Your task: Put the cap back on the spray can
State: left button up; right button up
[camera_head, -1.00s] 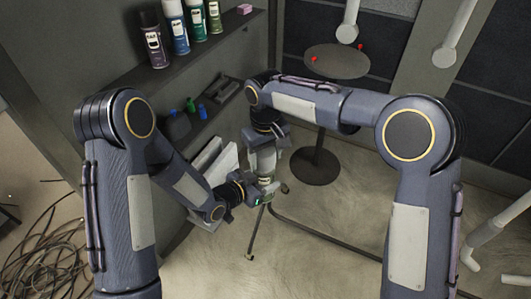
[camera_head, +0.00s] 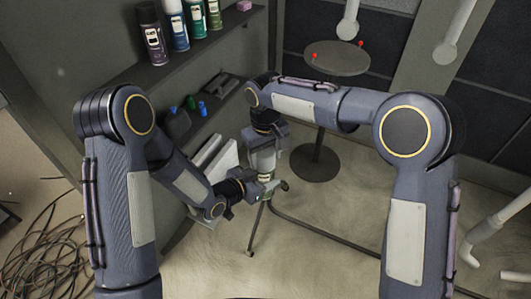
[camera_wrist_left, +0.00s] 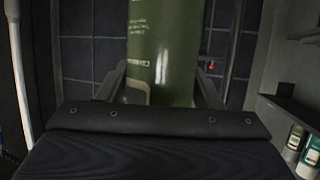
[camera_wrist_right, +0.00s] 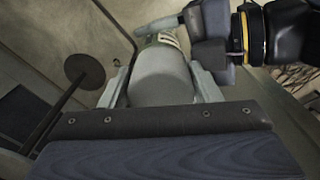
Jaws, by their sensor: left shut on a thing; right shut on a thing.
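My left gripper (camera_head: 268,187) is shut on the green spray can (camera_wrist_left: 165,50), whose printed side fills the middle of the left wrist view. My right gripper (camera_head: 263,150) is above it, pointing down, shut on the grey cap (camera_wrist_right: 160,78). In the right wrist view the cap lies between the fingers, directly in line with the can (camera_wrist_right: 166,38), with no clear gap between them. Whether the cap is seated on the can cannot be told. In the head view the grippers hide most of the can.
Several spray cans (camera_head: 176,25) stand on the upper shelf (camera_head: 190,62) at left. Small coloured items (camera_head: 202,107) are on the lower shelf. A round stool (camera_head: 337,58) stands behind the grippers. Cables (camera_head: 45,240) lie on the floor at left. A thin-legged stand (camera_head: 252,235) is below the grippers.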

jog(key=o, duration=1)
notch_tip(320, 180, up, 10)
jog(key=shift+r, duration=1)
